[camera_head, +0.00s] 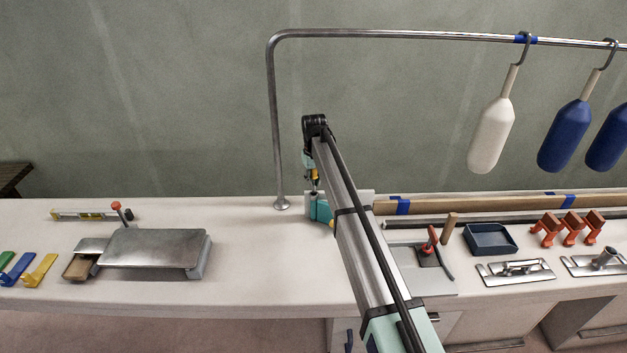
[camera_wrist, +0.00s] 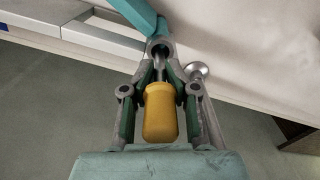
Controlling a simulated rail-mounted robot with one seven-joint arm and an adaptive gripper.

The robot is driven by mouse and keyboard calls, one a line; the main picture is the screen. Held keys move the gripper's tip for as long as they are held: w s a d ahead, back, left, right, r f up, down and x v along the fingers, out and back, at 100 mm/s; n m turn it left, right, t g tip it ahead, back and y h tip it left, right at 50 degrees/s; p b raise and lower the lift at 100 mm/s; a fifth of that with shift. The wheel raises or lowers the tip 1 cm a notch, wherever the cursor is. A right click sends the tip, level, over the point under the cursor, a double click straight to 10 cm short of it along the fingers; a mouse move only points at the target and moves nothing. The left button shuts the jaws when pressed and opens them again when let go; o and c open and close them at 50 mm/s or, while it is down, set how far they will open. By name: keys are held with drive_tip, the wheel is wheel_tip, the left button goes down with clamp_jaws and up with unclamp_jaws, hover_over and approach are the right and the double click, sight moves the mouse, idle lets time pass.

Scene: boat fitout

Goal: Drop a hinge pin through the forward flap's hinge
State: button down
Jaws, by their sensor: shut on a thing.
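My gripper (camera_wrist: 160,80) is shut on a hinge pin with a yellow grip (camera_wrist: 160,112) and a grey metal shank. In the head view the yellow grip (camera_head: 314,174) shows below the arm's end, pointing down, roughly upright. Directly under it is a teal hinged part (camera_head: 321,210), seemingly the forward flap's hinge, beside a pale panel. In the wrist view the teal part (camera_wrist: 145,18) ends in a round barrel, and the shank's end lines up with it. I cannot tell whether the tip is inside the bore. My arm hides part of the hinge area in the head view.
A rail post (camera_head: 277,130) stands close left of the hinge, with hanging fenders (camera_head: 492,135) at right. A metal box (camera_head: 152,250), level (camera_head: 90,215) and coloured levers (camera_head: 40,270) lie left. A blue tray (camera_head: 490,239) and orange clamps (camera_head: 570,228) stand right.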

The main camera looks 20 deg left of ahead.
sight(314, 196)
drive_tip(key=shift+f+b, duration=0.65)
drive_tip(key=shift+f, duration=1.2)
drive_tip(key=shift+s+d+f+b, duration=0.15)
drive_tip(key=shift+s+f+b, duration=0.15)
drive_tip(key=shift+f, duration=0.4)
drive_tip(key=shift+s+d+f+b, duration=0.1)
drive_tip(key=shift+s+f+b, duration=0.15)
drive_tip(key=shift+f, duration=0.45)
drive_tip(key=shift+w+a+f, duration=0.1)
drive_tip(key=shift+w+f, duration=0.15)
drive_tip(key=shift+f, duration=0.3)
drive_tip(key=c, duration=0.7)
unclamp_jaws()
drive_tip(key=o, duration=0.7)
drive_tip(key=shift+w+a, duration=0.1)
drive_tip(key=shift+w, duration=0.05)
drive_tip(key=shift+w+r, duration=0.1)
drive_tip(key=shift+r, duration=0.15)
